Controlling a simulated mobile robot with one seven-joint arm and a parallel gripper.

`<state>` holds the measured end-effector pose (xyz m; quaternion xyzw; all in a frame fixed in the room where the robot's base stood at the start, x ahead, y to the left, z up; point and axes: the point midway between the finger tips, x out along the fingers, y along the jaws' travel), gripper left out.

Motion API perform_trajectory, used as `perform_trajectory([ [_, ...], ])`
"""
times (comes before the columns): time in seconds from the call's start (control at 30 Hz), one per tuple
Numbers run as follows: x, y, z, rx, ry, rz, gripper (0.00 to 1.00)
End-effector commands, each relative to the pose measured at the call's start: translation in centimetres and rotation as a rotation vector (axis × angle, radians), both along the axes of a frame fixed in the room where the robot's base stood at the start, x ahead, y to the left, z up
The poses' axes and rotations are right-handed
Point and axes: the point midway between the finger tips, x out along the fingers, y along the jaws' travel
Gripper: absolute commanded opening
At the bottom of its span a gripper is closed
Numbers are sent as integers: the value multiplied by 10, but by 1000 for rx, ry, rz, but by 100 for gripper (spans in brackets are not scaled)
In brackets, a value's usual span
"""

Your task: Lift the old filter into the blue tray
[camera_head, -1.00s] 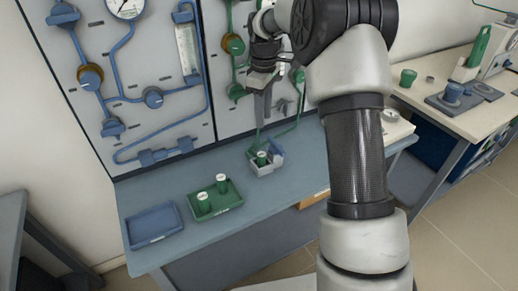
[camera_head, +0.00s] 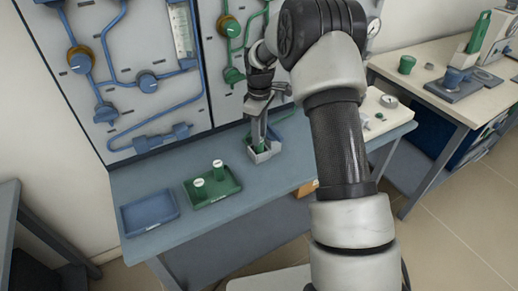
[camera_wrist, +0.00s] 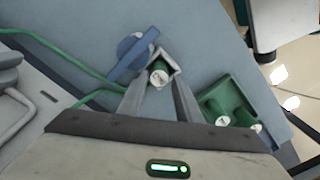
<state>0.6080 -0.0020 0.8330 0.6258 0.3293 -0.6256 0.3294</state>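A green filter with a pale top (camera_wrist: 159,72) stands upright in a small grey holder (camera_head: 264,156) on the bench. The holder's blue lid (camera_wrist: 132,55) is swung to one side. My gripper (camera_head: 260,146) points down over the holder, with its fingertips at the holder. In the wrist view my gripper (camera_wrist: 160,82) has its fingers apart, one on each side of the filter, with a gap showing. In the head view the fingers mostly hide the filter. The blue tray (camera_head: 149,213) lies empty at the bench's left end.
A green tray (camera_head: 213,198) with two green filters stands between the blue tray and the holder. A panel with blue and green pipes (camera_head: 150,125) rises behind the bench. A second table (camera_head: 440,105) stands at the right. The bench front is clear.

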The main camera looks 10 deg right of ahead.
Motion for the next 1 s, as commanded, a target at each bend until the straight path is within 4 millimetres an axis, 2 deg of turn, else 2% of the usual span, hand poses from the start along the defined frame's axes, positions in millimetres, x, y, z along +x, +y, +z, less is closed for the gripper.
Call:
perform_trajectory([
  [0.1, 2, 2, -23, 0, 1, 0, 31],
  [0.27, 2, 1, -38, 0, 0, -1, 31],
  [0.47, 2, 1, -38, 0, 0, -1, 31],
  [0.63, 2, 2, -37, 0, 0, 0, 3],
  [0.87, 2, 2, -36, 0, -1, 0, 3],
  [1.0, 3, 2, -21, 1, -3, -1, 3],
])
